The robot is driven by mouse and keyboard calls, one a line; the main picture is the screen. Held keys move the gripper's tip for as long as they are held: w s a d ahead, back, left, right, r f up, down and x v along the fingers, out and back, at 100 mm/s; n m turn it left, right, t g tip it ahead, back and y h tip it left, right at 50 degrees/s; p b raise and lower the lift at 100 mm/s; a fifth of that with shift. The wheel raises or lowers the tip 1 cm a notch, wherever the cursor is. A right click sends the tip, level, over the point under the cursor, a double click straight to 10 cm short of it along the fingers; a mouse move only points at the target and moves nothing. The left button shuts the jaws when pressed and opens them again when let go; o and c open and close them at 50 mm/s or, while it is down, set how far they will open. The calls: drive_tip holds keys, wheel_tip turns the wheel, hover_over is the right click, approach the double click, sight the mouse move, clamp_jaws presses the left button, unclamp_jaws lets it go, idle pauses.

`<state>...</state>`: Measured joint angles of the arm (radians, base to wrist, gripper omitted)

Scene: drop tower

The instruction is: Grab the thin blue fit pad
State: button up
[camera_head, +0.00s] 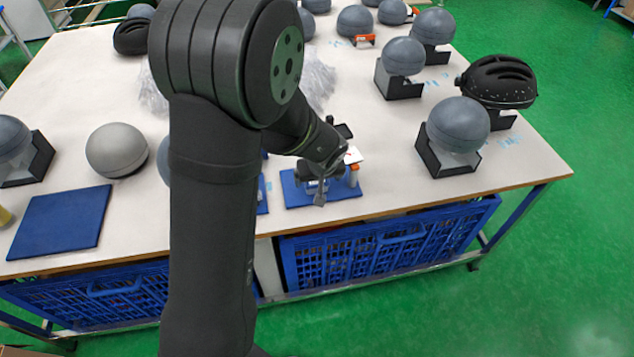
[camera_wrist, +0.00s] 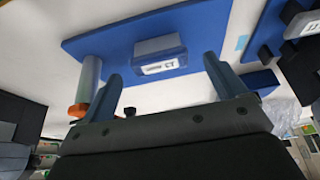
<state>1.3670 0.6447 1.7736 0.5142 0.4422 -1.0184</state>
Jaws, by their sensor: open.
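A small blue-grey block (camera_wrist: 158,46) with a white label stands on a blue board (camera_wrist: 110,37) in the wrist view. It may be the fit pad, but I cannot tell for sure. My gripper (camera_wrist: 162,72) is open, its two fingers spread on either side of this block with nothing held between them. In the head view my gripper (camera_head: 321,187) is low over the blue board (camera_head: 345,192) near the table's front edge. There the gripper largely hides what lies under it.
A grey cylinder with an orange end (camera_wrist: 88,85) stands on the board close to one finger. Another blue piece (camera_wrist: 262,80) is near the other finger. Grey balls on black stands (camera_head: 459,125) fill the right side. A blue mat (camera_head: 60,221) lies front left.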

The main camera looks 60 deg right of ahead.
drive_tip(key=shift+w+d+f, duration=0.15)
drive_tip(key=shift+d+f, duration=0.05)
drive_tip(key=shift+f, duration=0.35)
drive_tip(key=c, duration=1.1)
drive_tip(key=shift+o, duration=0.2)
